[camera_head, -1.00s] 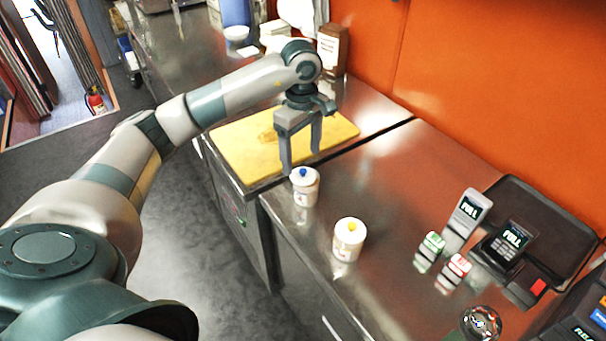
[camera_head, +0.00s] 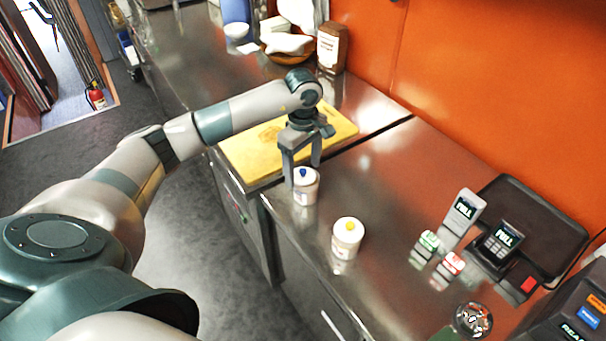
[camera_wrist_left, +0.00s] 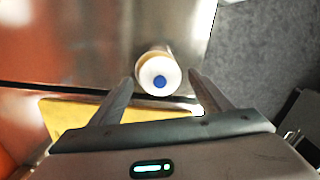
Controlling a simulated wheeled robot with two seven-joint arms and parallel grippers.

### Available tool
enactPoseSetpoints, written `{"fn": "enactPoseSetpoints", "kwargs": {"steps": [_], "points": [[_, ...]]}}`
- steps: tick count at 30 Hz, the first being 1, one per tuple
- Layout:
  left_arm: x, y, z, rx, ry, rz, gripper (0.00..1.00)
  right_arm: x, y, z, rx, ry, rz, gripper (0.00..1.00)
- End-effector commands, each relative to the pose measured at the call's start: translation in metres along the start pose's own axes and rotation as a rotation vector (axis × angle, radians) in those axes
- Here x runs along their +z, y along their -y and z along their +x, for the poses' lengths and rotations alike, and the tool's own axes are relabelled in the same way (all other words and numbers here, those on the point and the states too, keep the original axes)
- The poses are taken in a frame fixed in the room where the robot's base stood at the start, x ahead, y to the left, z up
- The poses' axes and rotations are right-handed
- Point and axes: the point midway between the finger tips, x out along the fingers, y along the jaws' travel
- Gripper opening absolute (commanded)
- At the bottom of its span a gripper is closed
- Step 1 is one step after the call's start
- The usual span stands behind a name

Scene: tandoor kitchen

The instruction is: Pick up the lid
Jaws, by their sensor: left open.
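A white jar with a white lid and blue knob (camera_head: 303,174) stands upright on the steel counter, beside the cutting board. My left gripper (camera_head: 302,174) is open, pointing down close to this jar; one finger overlaps its left edge in the head view. In the left wrist view the blue-knobbed lid (camera_wrist_left: 159,78) lies ahead, between the lines of the two open fingers (camera_wrist_left: 160,88), with nothing gripped. A second white jar with a yellow-knobbed lid (camera_head: 348,229) stands upright nearer me, to the right. My right gripper is not in view.
A yellow cutting board (camera_head: 245,152) lies behind the jars. A card terminal (camera_head: 501,243), small green and red labelled items (camera_head: 428,243) and a dark tray (camera_head: 550,225) sit to the right. A brown bottle (camera_head: 332,48) stands at the back. Counter around the yellow-knobbed jar is clear.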

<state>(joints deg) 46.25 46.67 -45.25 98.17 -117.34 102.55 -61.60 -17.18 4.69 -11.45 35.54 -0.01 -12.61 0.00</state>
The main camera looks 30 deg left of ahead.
Motion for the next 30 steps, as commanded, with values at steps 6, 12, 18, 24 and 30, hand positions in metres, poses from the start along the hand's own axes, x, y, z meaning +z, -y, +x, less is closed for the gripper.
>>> {"fn": "enactPoseSetpoints", "kwargs": {"steps": [6,12,18,24,30], "points": [[0.0,0.0,0.0,0.0,0.0,0.0,0.38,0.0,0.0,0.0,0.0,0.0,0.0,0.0],[0.0,0.0,0.0,0.0,0.0,0.0,0.25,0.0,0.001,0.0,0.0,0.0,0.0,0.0],[0.0,0.0,0.0,0.0,0.0,0.0,0.25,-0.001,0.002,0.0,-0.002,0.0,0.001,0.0],[0.0,-0.001,-0.005,0.001,-0.001,0.0,0.0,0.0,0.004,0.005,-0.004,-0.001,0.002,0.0],[0.0,-0.001,-0.022,0.003,-0.001,0.0,0.0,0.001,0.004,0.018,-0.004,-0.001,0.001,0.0]]}}
